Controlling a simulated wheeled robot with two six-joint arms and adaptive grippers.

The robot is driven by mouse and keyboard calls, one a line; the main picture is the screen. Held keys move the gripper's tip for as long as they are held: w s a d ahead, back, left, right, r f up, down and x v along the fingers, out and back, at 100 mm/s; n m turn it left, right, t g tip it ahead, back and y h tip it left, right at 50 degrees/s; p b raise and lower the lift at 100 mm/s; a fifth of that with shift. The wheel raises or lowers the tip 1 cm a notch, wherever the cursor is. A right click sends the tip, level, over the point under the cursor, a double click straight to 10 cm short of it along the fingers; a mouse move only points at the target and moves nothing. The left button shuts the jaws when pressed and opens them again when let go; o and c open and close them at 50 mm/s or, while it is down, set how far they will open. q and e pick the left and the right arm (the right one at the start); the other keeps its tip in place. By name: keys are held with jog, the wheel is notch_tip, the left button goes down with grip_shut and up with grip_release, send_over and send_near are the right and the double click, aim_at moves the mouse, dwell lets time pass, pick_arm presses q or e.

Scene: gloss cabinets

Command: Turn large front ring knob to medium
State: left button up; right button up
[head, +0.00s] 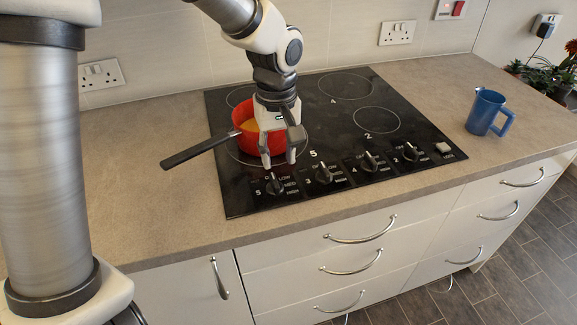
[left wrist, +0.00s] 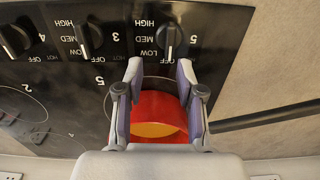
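The large front ring's knob (head: 273,185), marked 5, is the leftmost of the black knobs along the hob's front edge. It also shows in the left wrist view (left wrist: 168,40), where its grip stands upright in the picture, with its end nearest the OFF side. The large front ring (head: 234,154) is mostly covered by a red pan (head: 243,115). My left gripper (head: 278,162) points down in front of the pan, behind and above the knob. My right gripper is not in view.
Other knobs, 3 (head: 323,174), 4 (head: 369,162) and 2 (head: 411,152), stand to the right. The pan's black handle (head: 190,152) sticks out left over the worktop. A blue mug (head: 486,112) stands far right. The worktop (head: 150,205) left of the hob is clear.

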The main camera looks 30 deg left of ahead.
aim_at(274, 180)
pick_arm(q)
jog(key=s+f, duration=0.1)
jog(key=s, duration=0.1)
jog(key=s+f, duration=0.1)
jog(key=shift+s+f, duration=0.15)
jog(key=shift+s, duration=0.2)
jog(key=w+f, duration=0.2)
jog(key=f, duration=0.1)
jog(key=shift+w+f, duration=0.15)
jog(key=shift+w, duration=0.2)
jog(key=shift+s+r, duration=0.35)
jog(key=shift+s, duration=0.1)
jog(key=shift+c, duration=0.7)
jog(key=shift+s, duration=0.15)
jog(key=c, duration=0.5)
jog(key=shift+w+d, duration=0.1)
jog(key=shift+w, duration=0.1)
grip_shut()
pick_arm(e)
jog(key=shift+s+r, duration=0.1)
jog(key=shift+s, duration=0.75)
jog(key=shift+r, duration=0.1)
